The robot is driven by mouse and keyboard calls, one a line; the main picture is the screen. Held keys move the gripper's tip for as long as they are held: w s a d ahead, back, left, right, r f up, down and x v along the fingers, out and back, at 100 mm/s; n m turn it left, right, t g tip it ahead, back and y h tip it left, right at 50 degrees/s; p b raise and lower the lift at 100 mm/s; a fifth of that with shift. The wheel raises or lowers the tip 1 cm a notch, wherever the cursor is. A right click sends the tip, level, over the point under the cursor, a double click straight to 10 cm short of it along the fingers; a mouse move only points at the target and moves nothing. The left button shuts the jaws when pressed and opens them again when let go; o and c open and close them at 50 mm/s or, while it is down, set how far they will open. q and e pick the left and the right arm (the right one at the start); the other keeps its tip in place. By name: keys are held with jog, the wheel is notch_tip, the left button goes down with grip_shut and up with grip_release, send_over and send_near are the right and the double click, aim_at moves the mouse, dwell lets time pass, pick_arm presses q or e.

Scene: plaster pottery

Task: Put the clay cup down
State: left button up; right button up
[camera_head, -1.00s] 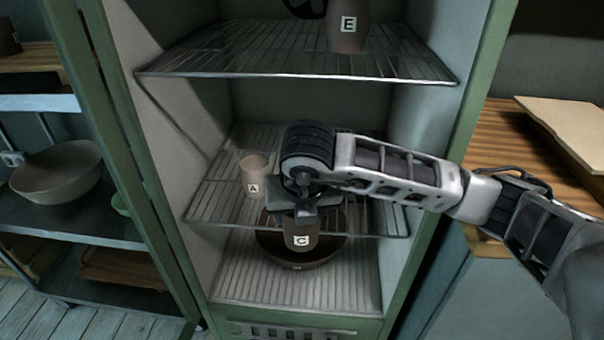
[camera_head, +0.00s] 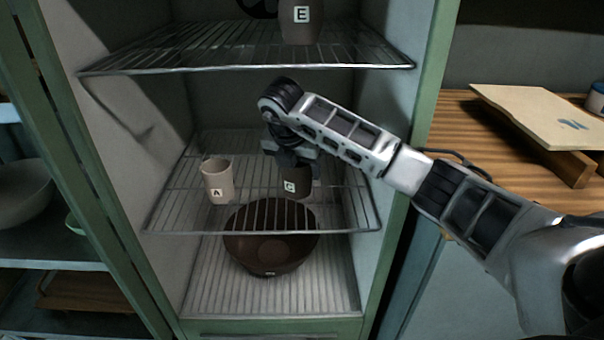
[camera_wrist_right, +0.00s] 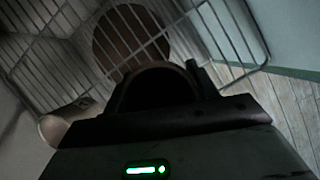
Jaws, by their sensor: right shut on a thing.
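The dark brown clay cup marked C (camera_head: 297,186) is upright at the middle wire shelf (camera_head: 262,228) of the cabinet. My right gripper (camera_head: 291,160) reaches in from the right and is shut on the cup's upper part. In the right wrist view, the cup's dark rim (camera_wrist_right: 157,70) shows in front of the gripper, above the wire shelf. I cannot tell whether the cup's base touches the wires. My left gripper is not in view.
A pale cup marked A (camera_head: 217,182) stands on the same shelf to the left. A brown bowl (camera_head: 268,262) sits on the cabinet floor below. A cup marked E (camera_head: 301,26) is on the upper wire shelf (camera_head: 250,66). Green door posts (camera_head: 428,120) bound the opening.

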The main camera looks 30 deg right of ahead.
jog(key=shift+w+d, duration=0.7)
jog(key=shift+d, duration=0.2)
jog(key=shift+f, duration=1.7)
jog(key=shift+f, duration=0.15)
